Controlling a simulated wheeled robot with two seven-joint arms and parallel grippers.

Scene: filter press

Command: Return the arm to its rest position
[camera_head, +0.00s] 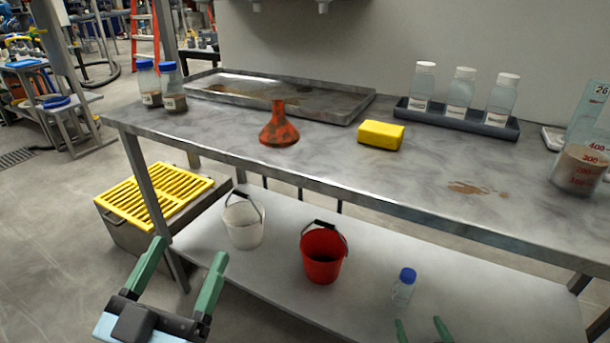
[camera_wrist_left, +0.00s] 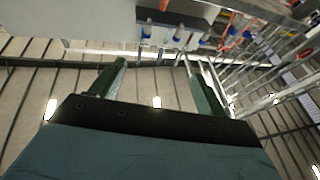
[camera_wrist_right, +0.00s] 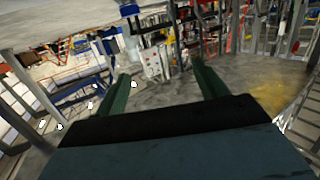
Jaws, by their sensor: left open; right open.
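My left gripper (camera_head: 184,278) is at the lower left of the head view, in front of the steel table. Its two green fingers are spread and nothing is between them. In the left wrist view its fingers (camera_wrist_left: 155,82) are also apart and empty. My right gripper (camera_head: 421,330) shows only its green fingertips at the bottom edge of the head view, in front of the lower shelf. In the right wrist view its fingers (camera_wrist_right: 160,85) are wide apart with nothing held. The rest of the right gripper is out of the head view.
The steel table (camera_head: 330,180) holds a metal tray (camera_head: 225,92), orange funnel (camera_head: 280,128), yellow sponge (camera_head: 381,135), bottle rack (camera_head: 470,121) and beaker (camera_head: 580,170). The lower shelf (camera_head: 360,270) holds a white bucket (camera_head: 243,225), red bucket (camera_head: 321,258) and blue-capped bottle (camera_head: 403,288). A yellow-grated box (camera_head: 155,195) stands left.

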